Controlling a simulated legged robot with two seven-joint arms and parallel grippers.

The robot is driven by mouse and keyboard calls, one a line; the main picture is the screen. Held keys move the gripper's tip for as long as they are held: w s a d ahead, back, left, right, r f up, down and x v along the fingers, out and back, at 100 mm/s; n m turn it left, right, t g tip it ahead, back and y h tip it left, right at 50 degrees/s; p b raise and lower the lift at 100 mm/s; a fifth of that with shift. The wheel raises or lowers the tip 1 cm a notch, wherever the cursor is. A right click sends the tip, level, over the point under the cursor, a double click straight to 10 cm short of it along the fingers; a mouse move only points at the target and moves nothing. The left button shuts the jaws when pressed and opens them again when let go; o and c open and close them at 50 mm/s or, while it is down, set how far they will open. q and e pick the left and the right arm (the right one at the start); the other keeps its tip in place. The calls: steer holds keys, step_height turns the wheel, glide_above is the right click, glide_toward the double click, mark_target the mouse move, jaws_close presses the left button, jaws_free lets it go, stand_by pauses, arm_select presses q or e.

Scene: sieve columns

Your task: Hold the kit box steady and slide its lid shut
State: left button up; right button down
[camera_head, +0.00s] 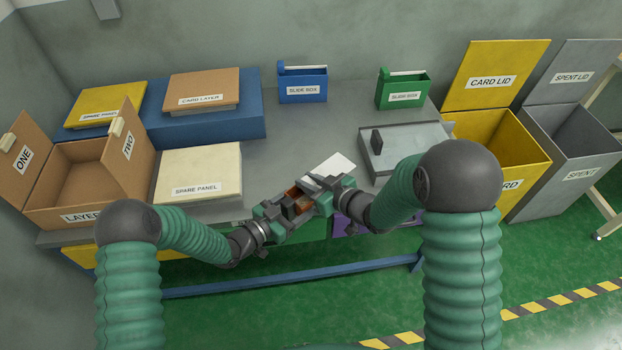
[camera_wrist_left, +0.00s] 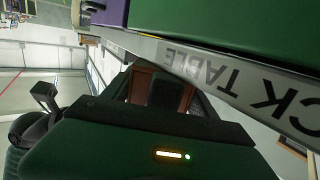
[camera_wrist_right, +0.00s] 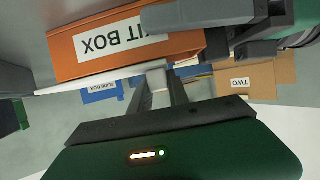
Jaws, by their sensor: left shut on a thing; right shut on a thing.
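The orange-brown kit box (camera_head: 296,193) is held in the air at the table's front edge, mostly covered by my grippers. Its label shows in the right wrist view (camera_wrist_right: 190,46). My left gripper (camera_head: 291,206) is shut on the box; brown surface shows between its fingers in the left wrist view (camera_wrist_left: 140,84). The thin white lid (camera_head: 337,164) sticks out past one end of the box, so it is partly open. It also shows edge-on in the right wrist view (camera_wrist_right: 100,78). My right gripper (camera_head: 318,187) is shut on a small light tab at the lid.
The grey table (camera_head: 300,135) carries a spare panel (camera_head: 200,165), an open carton (camera_head: 88,180), a blue slide box (camera_head: 303,88), a green slide box (camera_head: 404,92) and a grey case with a black handle (camera_head: 405,140). A yellow bin (camera_head: 515,160) and grey bin (camera_head: 570,150) stand right.

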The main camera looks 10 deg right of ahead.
steer(key=shift+s+a, duration=0.5)
steer(key=shift+a, duration=0.25)
steer(key=c, duration=1.2)
jaws_free()
steer(key=shift+c, duration=0.2)
steer(key=shift+d, duration=0.1)
steer(key=v, duration=1.2)
steer(key=shift+f, duration=0.1)
